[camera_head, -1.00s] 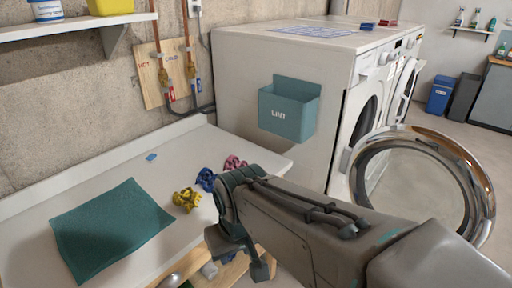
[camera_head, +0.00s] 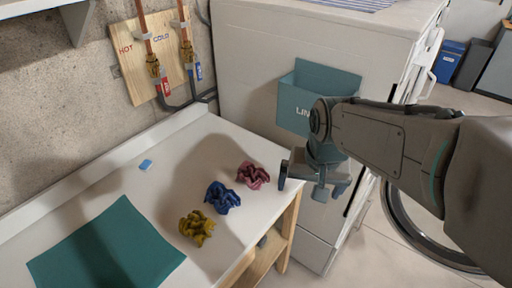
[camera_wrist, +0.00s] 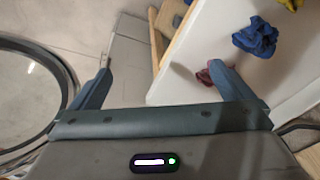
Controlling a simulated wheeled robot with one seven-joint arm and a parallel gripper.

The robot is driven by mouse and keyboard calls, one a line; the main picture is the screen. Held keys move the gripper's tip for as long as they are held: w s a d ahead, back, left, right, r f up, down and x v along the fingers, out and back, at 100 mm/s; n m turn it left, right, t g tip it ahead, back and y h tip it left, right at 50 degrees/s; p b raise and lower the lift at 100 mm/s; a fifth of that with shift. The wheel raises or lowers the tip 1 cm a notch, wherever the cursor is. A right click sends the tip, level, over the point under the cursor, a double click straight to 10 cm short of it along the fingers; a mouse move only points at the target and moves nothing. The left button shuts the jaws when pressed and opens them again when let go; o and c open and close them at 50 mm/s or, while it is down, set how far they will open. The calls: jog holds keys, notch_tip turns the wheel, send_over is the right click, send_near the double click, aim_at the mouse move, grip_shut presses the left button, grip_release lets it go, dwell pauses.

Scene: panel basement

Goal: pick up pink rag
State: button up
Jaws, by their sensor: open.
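The pink rag (camera_head: 252,175) lies crumpled on the white counter (camera_head: 150,205), near its right end, in the head view. My gripper (camera_head: 313,192) is open and empty, just right of the counter's edge and to the right of the rag. In the wrist view the open fingers of my gripper (camera_wrist: 158,85) spread wide, and the pink rag (camera_wrist: 204,76) is mostly hidden behind the right finger. A blue rag (camera_head: 222,198) lies beside the pink one, and a yellow rag (camera_head: 197,228) lies nearer the front.
A teal cloth (camera_head: 108,250) lies flat on the counter, with a small blue piece (camera_head: 146,165) behind it. A teal lint bin (camera_head: 312,98) hangs on the white washer side (camera_head: 250,60). The round washer door (camera_head: 425,235) stands open at right.

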jog(key=w+a+r+m+g+p, duration=0.1)
jog(key=w+a+m+p, duration=0.15)
jog(key=w+a, duration=0.45)
jog(key=m+h+p, duration=0.1)
jog(key=m+p, duration=0.1)
jog(key=m, duration=0.1)
send_near(252, 172)
notch_tip(252, 172, down, 4)
jog(key=shift+w+f+p, duration=0.1)
jog(key=shift+f+p, duration=0.1)
jog(key=shift+p, duration=0.35)
jog(key=shift+w+d+f+p, duration=0.1)
jog(key=shift+w+f+p, duration=0.15)
jog(key=shift+f, duration=0.7)
jog(key=shift+w+d+f+p, duration=0.1)
jog(key=shift+f+p, duration=0.25)
jog(key=shift+f, duration=0.65)
jog(key=shift+w+f+p, duration=0.2)
jog(key=shift+f+p, duration=0.1)
jog(key=shift+f, duration=0.65)
jog(key=c, duration=0.7)
